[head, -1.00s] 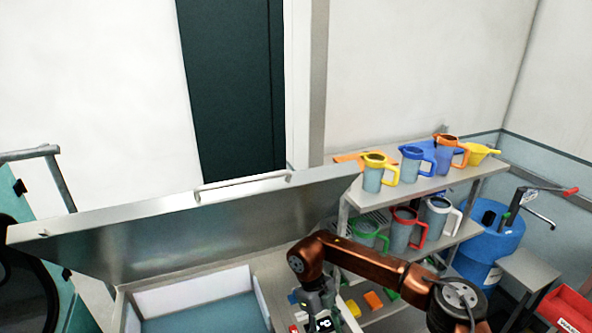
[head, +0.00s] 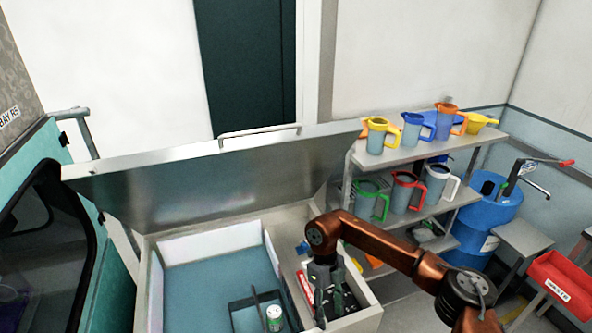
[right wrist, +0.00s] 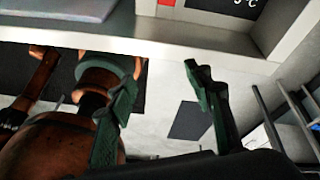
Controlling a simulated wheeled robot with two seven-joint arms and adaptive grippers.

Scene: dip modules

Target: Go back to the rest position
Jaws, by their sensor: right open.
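My right gripper (head: 328,300) hangs at the end of the copper arm, over the right-hand side section of the open chest (head: 357,318). In the right wrist view its two dark green fingers (right wrist: 160,100) stand wide apart with nothing between them. A pale chest wall and a floor patch show beyond them. Whether the fingertips touch anything in the chest cannot be told. My left gripper is in neither current view.
The chest's metal lid (head: 215,178) stands open behind it. A can (head: 274,318) stands in a dark divider inside. A shelf (head: 430,160) with coloured jugs, a blue drum (head: 483,225) and a red bin (head: 563,284) are to the right. A teal machine (head: 60,210) is at left.

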